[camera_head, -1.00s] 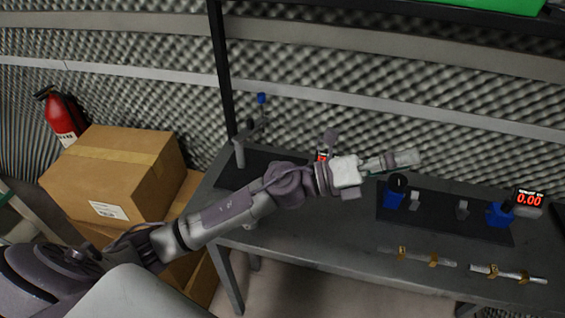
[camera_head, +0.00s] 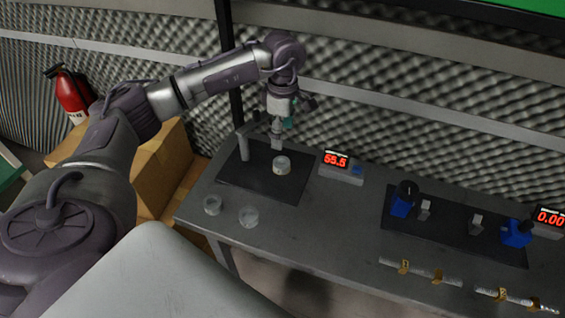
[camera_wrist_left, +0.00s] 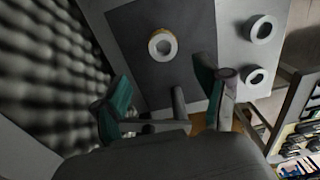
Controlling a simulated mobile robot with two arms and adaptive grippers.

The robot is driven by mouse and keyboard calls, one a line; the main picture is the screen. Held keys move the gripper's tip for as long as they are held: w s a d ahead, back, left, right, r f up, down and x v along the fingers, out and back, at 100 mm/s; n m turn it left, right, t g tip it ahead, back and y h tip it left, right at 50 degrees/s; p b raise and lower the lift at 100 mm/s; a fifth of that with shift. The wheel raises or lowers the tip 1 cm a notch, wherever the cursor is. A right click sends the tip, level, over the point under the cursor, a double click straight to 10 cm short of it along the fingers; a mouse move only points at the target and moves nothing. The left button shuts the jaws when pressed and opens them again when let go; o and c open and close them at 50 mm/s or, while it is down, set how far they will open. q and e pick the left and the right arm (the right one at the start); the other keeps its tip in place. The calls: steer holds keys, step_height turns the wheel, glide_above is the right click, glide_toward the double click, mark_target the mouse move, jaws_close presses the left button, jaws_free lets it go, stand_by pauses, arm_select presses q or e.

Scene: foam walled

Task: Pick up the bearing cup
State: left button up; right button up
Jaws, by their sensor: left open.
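A small round pale cup with a yellowish band (camera_head: 281,166) stands on the black plate (camera_head: 240,178) at the left end of the bench. It also shows in the left wrist view as a ring-shaped cup (camera_wrist_left: 153,46). Two similar pale cups, one (camera_head: 212,205) and another (camera_head: 249,216), stand on the bench in front of the plate. Which of these is the bearing cup I cannot tell. My left gripper (camera_head: 277,146) points down just above the cup on the plate. In the wrist view its teal-backed fingers (camera_wrist_left: 163,78) are apart, with nothing between them. My right gripper is out of view.
A grey post (camera_head: 243,148) stands on the plate left of the gripper. A red readout box (camera_head: 342,174) stands to the right. A second black plate (camera_head: 450,230) bears blue clamps. Marked rods (camera_head: 420,270) lie in front. The bench middle is clear.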

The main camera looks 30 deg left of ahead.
arm_select(q)
glide_above(282, 166)
step_height(282, 166, down, 5)
steer(key=shift+w+f+p, duration=0.1)
steer(key=shift+w+p, duration=0.05)
steer(key=shift+p, duration=0.25)
steer(key=f, duration=0.1)
steer(key=f+p, duration=0.1)
steer(key=f, duration=0.1)
steer(key=f+p, duration=0.1)
steer(key=shift+s+f, duration=0.35)
steer(key=shift+f, duration=0.35)
jaws_close()
steer(key=shift+w+r, duration=0.1)
